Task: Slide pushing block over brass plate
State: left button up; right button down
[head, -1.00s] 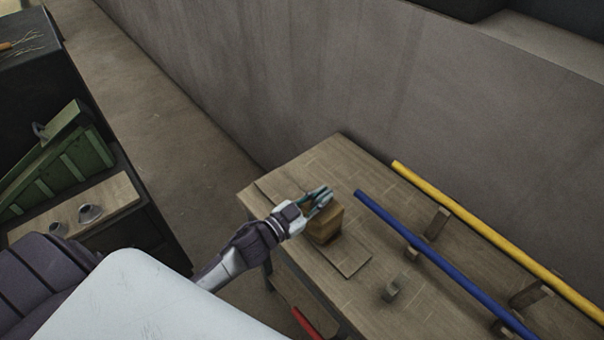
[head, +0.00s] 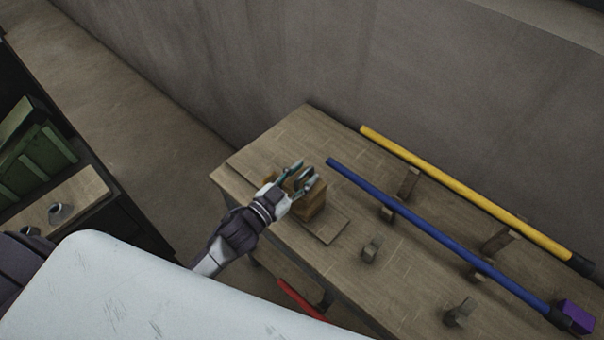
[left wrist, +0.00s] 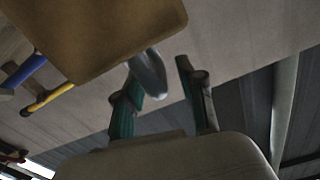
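The wooden pushing block (head: 313,208) stands at the table's near left end, partly hidden behind my left gripper (head: 305,174). The gripper's two fingers are spread apart, over or beside the block's top; I cannot tell whether they touch it. In the left wrist view a brown block face (left wrist: 110,35) fills the upper left, outside the gap of my left gripper (left wrist: 165,75). A grey, shiny rounded piece shows by one finger. A thin flat board (head: 325,229) lies beneath the block. I cannot make out a brass plate. My right gripper is not in view.
A blue rod (head: 430,232) and a yellow rod (head: 460,187) lie on wooden supports to the right. Small wooden holders (head: 371,249) stand in front. A purple block (head: 576,316) is at the far right. A wall (head: 400,70) runs behind the table (head: 400,290).

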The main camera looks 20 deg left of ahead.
pick_arm(q)
jog(key=shift+s, duration=0.15)
jog(key=v, duration=1.1)
jog(key=shift+s+a, duration=0.2)
jog(key=shift+s, duration=0.15)
jog(key=shift+f, duration=0.15)
jog(key=a+f+g+y, duration=0.1)
jog(key=f, duration=0.4)
jog(key=a+f+n+y+b, duration=0.1)
jog(key=f, duration=0.4)
jog(key=s+a+f+n+g+y, duration=0.1)
jog(key=f, duration=0.4)
jog(key=shift+s+a+g, duration=0.1)
jog(key=shift+g, duration=0.2)
jog(key=s+a+f+n+g+y+b, duration=0.15)
jog(key=s+f, duration=0.25)
jog(key=f, duration=0.4)
jog(key=s+f+g+y, duration=0.1)
jog(key=s+f+g, duration=0.2)
jog(key=f, duration=0.6)
jog(key=s+d+f+g+b, duration=0.1)
jog(key=s+f+g, duration=0.3)
jog(key=s+f, duration=0.4)
jog(key=s+d+f+g+y+b, duration=0.1)
jog(key=s+f+g, duration=0.3)
jog(key=s+f, duration=0.5)
jog(key=s+n, duration=0.1)
jog(key=s, duration=0.4)
jog(key=shift+s, duration=0.4)
